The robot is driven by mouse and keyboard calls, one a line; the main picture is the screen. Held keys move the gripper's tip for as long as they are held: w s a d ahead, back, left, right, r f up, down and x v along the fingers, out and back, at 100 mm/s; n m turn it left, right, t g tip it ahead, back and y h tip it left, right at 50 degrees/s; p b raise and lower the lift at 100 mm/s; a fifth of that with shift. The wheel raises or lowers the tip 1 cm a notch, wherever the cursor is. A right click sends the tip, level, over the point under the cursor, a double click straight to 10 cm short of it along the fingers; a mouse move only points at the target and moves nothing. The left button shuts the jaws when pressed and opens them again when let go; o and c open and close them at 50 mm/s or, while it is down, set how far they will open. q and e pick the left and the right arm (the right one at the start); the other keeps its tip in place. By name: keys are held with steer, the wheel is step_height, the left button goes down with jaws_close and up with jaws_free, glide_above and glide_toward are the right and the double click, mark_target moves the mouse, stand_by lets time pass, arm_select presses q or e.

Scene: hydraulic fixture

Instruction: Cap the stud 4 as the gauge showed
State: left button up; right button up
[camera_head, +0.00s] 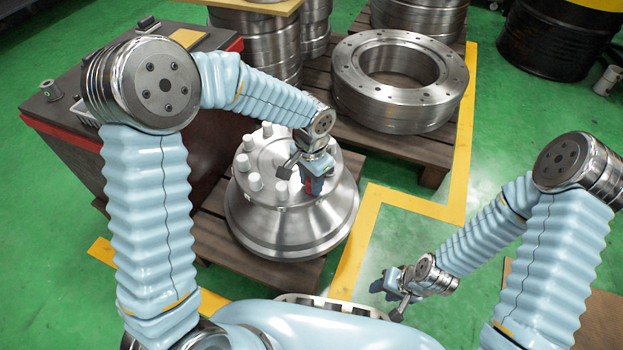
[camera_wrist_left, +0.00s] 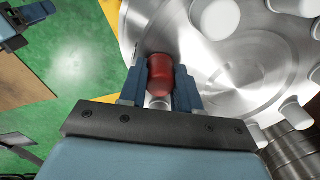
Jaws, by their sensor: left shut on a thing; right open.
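My left gripper (camera_head: 312,188) is shut on a red cap (camera_wrist_left: 161,75), over the near right part of the fixture's top. The cap sits between both fingers in the left wrist view; in the head view only a little red shows. The silver fixture (camera_head: 290,225) is a round flanged body with several pale upright studs (camera_head: 255,182) around its top. A small pale end (camera_wrist_left: 159,102) shows beside the cap between the fingers; I cannot tell whether the cap touches a stud. My right gripper (camera_head: 394,291) is open, low at the right, away from the fixture. No stud numbers or gauge are readable.
The fixture stands on a wooden pallet (camera_head: 200,245). A dark cabinet (camera_head: 60,115) with a red edge is close at left. A ring flange stack (camera_head: 400,115) stands behind right on another pallet. Green floor (camera_head: 400,225) with yellow lines is clear at right.

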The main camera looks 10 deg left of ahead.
arm_select(q)
steer(key=shift+f, duration=0.1)
stand_by(0.5)
steer(key=o, duration=1.1)
step_height(320, 180, up, 14)
steer(key=p, duration=0.3)
steer(key=shift+f, duration=0.1)
